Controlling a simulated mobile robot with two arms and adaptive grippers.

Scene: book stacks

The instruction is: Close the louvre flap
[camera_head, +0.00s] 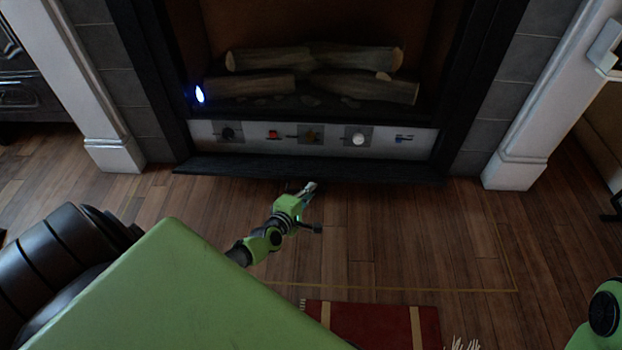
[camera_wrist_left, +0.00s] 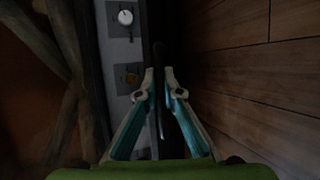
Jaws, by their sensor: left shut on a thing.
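The louvre flap (camera_head: 230,167) is a long dark slat along the bottom of the fireplace. It juts out below the control panel in the head view, lowered and roughly flat. My left gripper (camera_head: 311,187) is at the flap's front edge, right of its middle. In the left wrist view my left gripper (camera_wrist_left: 159,72) has its fingertips close together on the thin dark edge of the flap (camera_wrist_left: 158,52). It is shut on that edge. The exact contact is dark and hard to see. My right gripper is out of view.
Above the flap is a grey control panel (camera_head: 255,133) with several knobs and switches. Logs (camera_head: 310,58) and a small blue-white flame (camera_head: 199,94) are in the firebox. White pillars flank it. The wooden floor (camera_head: 400,230) in front is clear, with a red rug (camera_head: 375,322) nearer.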

